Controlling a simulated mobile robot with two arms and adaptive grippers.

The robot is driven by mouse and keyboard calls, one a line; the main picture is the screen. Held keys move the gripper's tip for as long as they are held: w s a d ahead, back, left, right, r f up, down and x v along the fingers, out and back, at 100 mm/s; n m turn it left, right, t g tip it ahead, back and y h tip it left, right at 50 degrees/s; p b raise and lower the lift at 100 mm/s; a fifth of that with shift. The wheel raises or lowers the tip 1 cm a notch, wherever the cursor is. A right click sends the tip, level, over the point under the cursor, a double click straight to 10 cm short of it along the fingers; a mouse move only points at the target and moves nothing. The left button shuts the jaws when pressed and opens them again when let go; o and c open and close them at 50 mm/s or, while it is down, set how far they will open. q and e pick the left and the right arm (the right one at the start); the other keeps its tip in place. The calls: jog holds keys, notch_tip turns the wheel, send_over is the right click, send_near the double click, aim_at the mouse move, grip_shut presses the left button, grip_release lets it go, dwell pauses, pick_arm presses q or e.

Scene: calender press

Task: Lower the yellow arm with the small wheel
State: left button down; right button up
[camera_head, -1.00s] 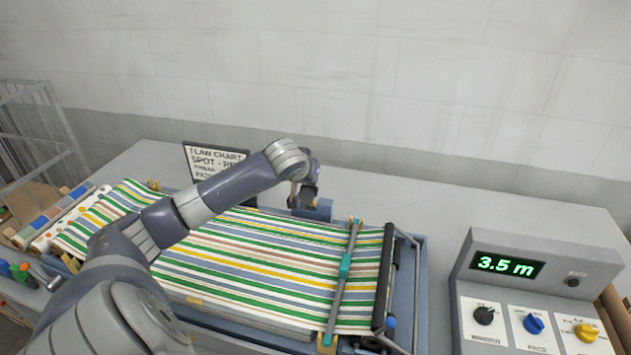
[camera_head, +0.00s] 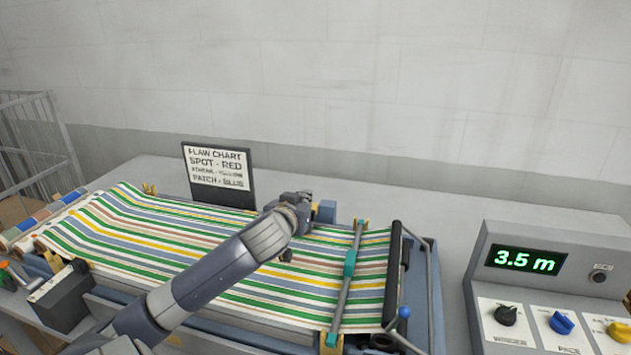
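My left arm reaches in from the lower left over the striped cloth (camera_head: 190,240). My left gripper (camera_head: 287,256) is at the far side of the cloth, beside a small blue block (camera_head: 326,211) on the machine's back edge. Its fingers are small and dark, mostly hidden by my wrist, so I cannot tell whether they are open or shut. I cannot make out a yellow arm with a small wheel; the area around the blue block is partly covered by my wrist. My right gripper is not in view.
A teal-and-grey crossbar (camera_head: 346,285) spans the cloth, with a black roller (camera_head: 393,270) to its right. The flaw chart sign (camera_head: 219,173) stands behind. A control box (camera_head: 540,290) reading 3.5 m sits at right. A dark grey box (camera_head: 62,300) is at front left.

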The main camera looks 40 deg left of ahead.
pick_arm(q)
jog(key=shift+s+d+f+t+b, duration=0.2)
jog(key=shift+f+t+b, duration=0.1)
jog(key=shift+f+b, duration=0.25)
jog(key=shift+s+r+y+b, duration=0.1)
jog(key=shift+r+y+b, duration=0.05)
jog(key=shift+y+b, duration=0.2)
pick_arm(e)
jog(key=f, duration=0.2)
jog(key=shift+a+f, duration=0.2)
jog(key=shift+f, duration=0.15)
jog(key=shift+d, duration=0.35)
pick_arm(q)
jog(key=shift+r, duration=0.1)
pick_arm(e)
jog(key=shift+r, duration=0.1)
